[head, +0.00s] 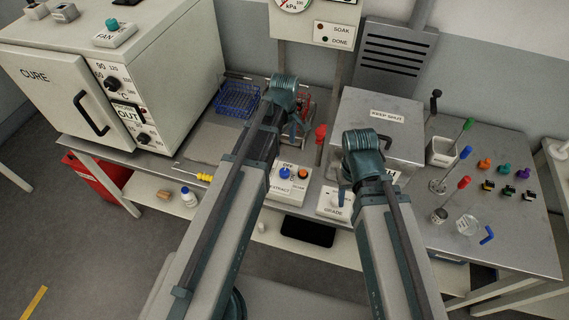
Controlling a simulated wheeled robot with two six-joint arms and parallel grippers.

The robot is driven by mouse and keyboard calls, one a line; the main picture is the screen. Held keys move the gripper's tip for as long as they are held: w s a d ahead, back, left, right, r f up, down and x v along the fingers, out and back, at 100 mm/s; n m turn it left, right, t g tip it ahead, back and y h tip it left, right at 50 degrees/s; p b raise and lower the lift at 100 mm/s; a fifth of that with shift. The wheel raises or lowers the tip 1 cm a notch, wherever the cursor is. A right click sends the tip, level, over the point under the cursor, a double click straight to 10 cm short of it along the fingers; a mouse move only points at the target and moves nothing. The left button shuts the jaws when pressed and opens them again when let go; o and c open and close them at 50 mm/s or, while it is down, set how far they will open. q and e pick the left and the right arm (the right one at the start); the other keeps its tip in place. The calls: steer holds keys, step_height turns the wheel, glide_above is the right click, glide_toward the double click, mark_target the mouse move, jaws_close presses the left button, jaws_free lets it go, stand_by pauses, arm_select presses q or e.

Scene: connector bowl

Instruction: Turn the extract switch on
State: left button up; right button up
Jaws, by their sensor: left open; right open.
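The extract switch box (287,186) is a small white box at the table's front edge, marked EXTRACT, with OFF printed near its top. It carries a blue knob (284,172) and an orange button (303,173). The knob's setting is too small to read. My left arm passes just left of the box and partly covers that side. My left gripper (297,128) is beyond the box, near a red wire rack, and is open. My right gripper (343,192) is open and points down over the GRADE box (333,205), right of the extract box.
A large CURE oven (70,95) stands at the left, with a blue wire basket (238,100) beside it. A grey lidded box (378,130) stands behind my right gripper. Tools in holders and several coloured connectors (505,169) lie at the right. A black slab (307,231) lies below the front edge.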

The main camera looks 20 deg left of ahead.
mark_target(285, 171)
arm_select(q)
step_height(285, 171, down, 14)
steer(key=b, duration=1.4)
jaws_close()
